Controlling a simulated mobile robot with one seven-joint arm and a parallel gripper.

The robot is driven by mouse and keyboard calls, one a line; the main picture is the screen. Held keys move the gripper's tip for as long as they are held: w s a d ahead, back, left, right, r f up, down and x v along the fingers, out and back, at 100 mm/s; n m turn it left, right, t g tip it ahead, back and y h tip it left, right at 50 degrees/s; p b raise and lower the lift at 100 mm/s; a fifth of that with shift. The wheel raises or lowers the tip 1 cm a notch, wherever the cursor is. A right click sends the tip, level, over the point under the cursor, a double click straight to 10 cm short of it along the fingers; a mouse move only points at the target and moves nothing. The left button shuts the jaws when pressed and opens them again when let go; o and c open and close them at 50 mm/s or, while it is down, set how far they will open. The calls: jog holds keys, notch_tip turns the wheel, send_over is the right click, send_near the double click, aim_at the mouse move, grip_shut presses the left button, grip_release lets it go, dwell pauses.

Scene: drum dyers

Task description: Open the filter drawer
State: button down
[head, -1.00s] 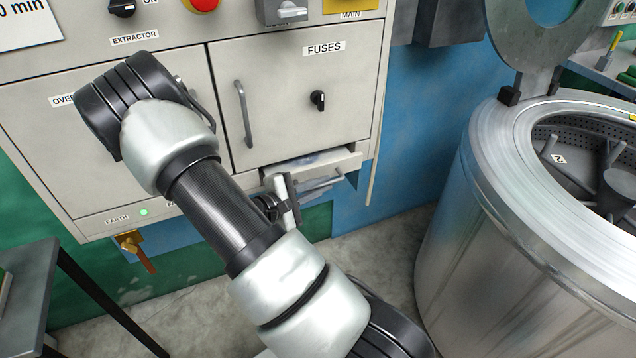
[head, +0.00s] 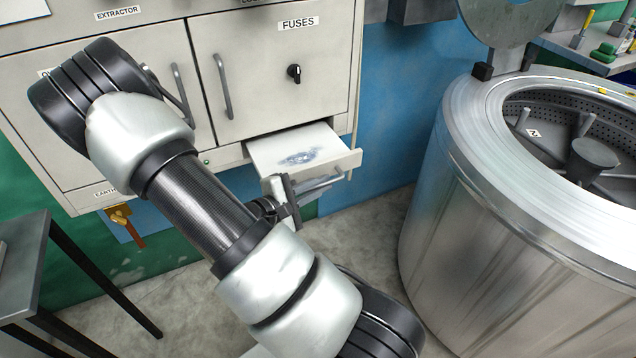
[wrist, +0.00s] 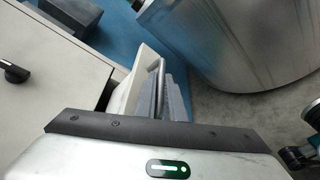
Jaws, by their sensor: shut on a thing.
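The filter drawer (head: 290,146) is pulled partway out of the bottom right of the grey cabinet. A dark grey patch of lint (head: 300,158) lies on its pale inside. My gripper (head: 300,200) is at the drawer's front, shut on its grey bar handle (head: 322,186). In the wrist view the handle (wrist: 159,75) runs in between the grey finger pads, and the drawer's pale front (wrist: 128,92) stands beside them. My arm hides part of the cabinet's lower left and some of the gripper.
The cabinet's fuses door (head: 270,80) above the drawer is shut. A large steel drum (head: 480,210) stands to the right with its lid up. A dark table (head: 30,265) is at the left. Bare floor (head: 375,240) lies between cabinet and drum.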

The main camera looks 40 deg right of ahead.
jog(key=c, duration=1.8)
grip_release()
jog(key=shift+c, duration=0.2)
jog(key=p+v, duration=0.3)
jog(key=v, duration=1.4)
jog(key=shift+a, duration=0.2)
jog(key=shift+r, duration=0.15)
